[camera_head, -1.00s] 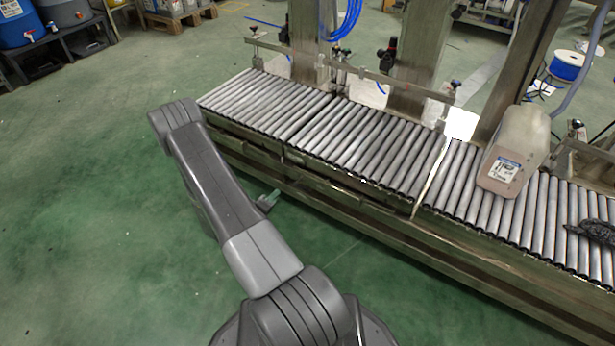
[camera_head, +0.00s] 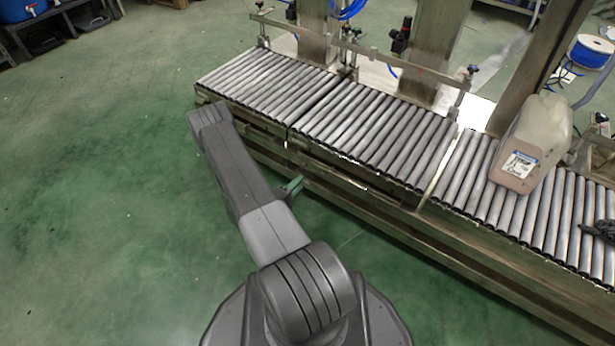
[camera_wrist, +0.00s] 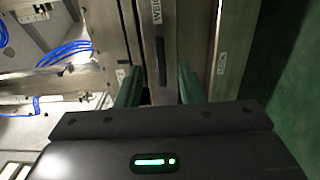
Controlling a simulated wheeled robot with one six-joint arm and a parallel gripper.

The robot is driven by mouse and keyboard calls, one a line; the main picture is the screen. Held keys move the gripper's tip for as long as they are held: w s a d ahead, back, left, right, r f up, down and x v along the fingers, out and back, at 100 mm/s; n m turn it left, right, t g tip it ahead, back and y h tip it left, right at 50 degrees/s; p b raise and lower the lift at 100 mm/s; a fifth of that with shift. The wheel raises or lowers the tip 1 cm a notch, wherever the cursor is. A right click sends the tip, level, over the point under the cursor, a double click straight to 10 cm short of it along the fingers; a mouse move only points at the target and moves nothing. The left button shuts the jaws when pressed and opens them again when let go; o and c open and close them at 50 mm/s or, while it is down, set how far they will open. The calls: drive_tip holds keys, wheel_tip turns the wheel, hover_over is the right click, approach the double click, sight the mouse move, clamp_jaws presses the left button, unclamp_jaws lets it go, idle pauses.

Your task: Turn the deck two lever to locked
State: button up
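A dark, narrow lever-like handle (camera_wrist: 160,62) shows in the wrist view, in line with a metal strip on the conveyor frame. A label with partly readable letters is above it. I cannot tell from these frames whether it is the deck two lever. My gripper (camera_wrist: 159,82) is open, with one green finger left of the handle and one right of it, a gap on each side. I cannot tell how far the fingertips are from it. In the head view a green finger of my gripper (camera_head: 290,188) shows beside the conveyor's near side; my arm hides the rest.
The roller conveyor (camera_head: 365,125) runs across the head view. A plastic jug (camera_head: 535,140) stands on its right rollers. Blue tubing (camera_wrist: 62,50) and fittings lie left in the wrist view. Green floor (camera_head: 100,200) at left is clear.

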sight(307, 176)
drive_tip(key=b+x, duration=0.1)
drive_tip(key=x, duration=0.5)
drive_tip(key=shift+w+d, duration=0.15)
clamp_jaws()
